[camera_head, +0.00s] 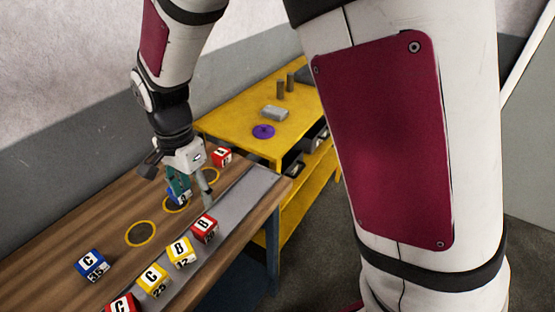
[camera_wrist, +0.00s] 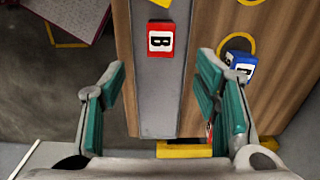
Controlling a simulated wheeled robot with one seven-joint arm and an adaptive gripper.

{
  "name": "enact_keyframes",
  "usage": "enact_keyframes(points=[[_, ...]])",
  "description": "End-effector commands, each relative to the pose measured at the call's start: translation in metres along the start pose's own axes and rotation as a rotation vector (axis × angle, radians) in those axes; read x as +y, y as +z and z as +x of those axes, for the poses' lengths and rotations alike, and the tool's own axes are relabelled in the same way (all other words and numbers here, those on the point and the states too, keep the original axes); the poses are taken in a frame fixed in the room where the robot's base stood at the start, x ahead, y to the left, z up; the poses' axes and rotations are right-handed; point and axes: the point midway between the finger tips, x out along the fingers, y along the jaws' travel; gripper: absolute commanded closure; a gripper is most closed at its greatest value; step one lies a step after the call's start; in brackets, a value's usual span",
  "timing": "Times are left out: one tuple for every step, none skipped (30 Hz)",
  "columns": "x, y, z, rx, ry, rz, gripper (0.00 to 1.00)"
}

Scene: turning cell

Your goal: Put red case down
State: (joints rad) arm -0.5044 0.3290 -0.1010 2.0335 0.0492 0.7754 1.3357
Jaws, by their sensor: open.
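My gripper (camera_head: 188,188) is open over the far part of the wooden bench. In the wrist view my gripper (camera_wrist: 160,85) has nothing between its fingers but a view of the grey strip. A red case marked B (camera_head: 205,229) rests on the grey strip, apart from the fingers; it also shows in the wrist view (camera_wrist: 160,39), ahead of the fingertips. Another red case (camera_head: 222,157) stands at the bench's far end, beyond my gripper. A third red case (camera_head: 122,304) is cut off at the lower edge. A blue case (camera_head: 178,197) is partly hidden by my gripper.
Yellow cases (camera_head: 180,251) (camera_head: 153,279) line up along the grey strip (camera_head: 246,196). A blue case marked C (camera_head: 91,264) stands on the wood. An empty yellow ring (camera_head: 141,234) marks the bench. A yellow table (camera_head: 235,104) with a purple disc (camera_head: 263,131) stands behind.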

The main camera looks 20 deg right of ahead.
Motion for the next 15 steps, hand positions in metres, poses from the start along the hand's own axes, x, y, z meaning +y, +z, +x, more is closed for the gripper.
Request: enact_keyframes(points=[[0.004,-0.004,-0.009,0.001,-0.014,-0.013,0.44],[0.007,-0.007,-0.016,0.002,-0.024,-0.029,0.44],[0.013,-0.011,-0.026,0.003,-0.039,-0.055,0.44],[0.019,-0.015,-0.034,0.006,-0.052,-0.079,0.44],[0.025,-0.019,-0.044,0.009,-0.066,-0.106,0.44],[0.035,-0.024,-0.057,0.016,-0.086,-0.147,0.44],[0.043,-0.028,-0.067,0.023,-0.102,-0.18,0.44],[0.051,-0.032,-0.076,0.031,-0.117,-0.214,0.44],[0.063,-0.036,-0.088,0.044,-0.136,-0.259,0.44],[0.072,-0.038,-0.097,0.054,-0.15,-0.293,0.44],[0.081,-0.041,-0.104,0.065,-0.162,-0.327,0.44],[0.093,-0.044,-0.114,0.082,-0.178,-0.371,0.44],[0.103,-0.046,-0.121,0.097,-0.189,-0.404,0.44],[0.112,-0.048,-0.127,0.112,-0.199,-0.437,0.44],[0.125,-0.05,-0.136,0.134,-0.213,-0.482,0.44]])
